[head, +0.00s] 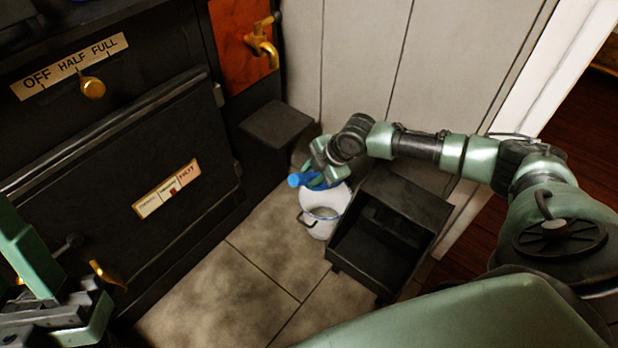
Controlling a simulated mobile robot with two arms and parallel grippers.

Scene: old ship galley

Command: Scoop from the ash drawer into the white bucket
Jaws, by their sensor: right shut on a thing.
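The white bucket (318,230) stands on the floor tiles near the wall, with a dark handle at its side. My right gripper (318,178) is just above and behind its rim, shut on a blue-handled tool (299,180), likely the scoop. The tool's working end is hidden, so I cannot tell what it carries. My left gripper (62,318) is at the lower left in front of the stove, partly cut off; its jaws are unclear. No ash drawer can be made out for certain.
A black open-topped box (398,210) stands right of the bucket, close against it. The black stove (110,150) fills the left, with brass knobs and a dark side shelf (276,123). A brass tap (262,45) is above. Floor tiles (230,290) in front are clear.

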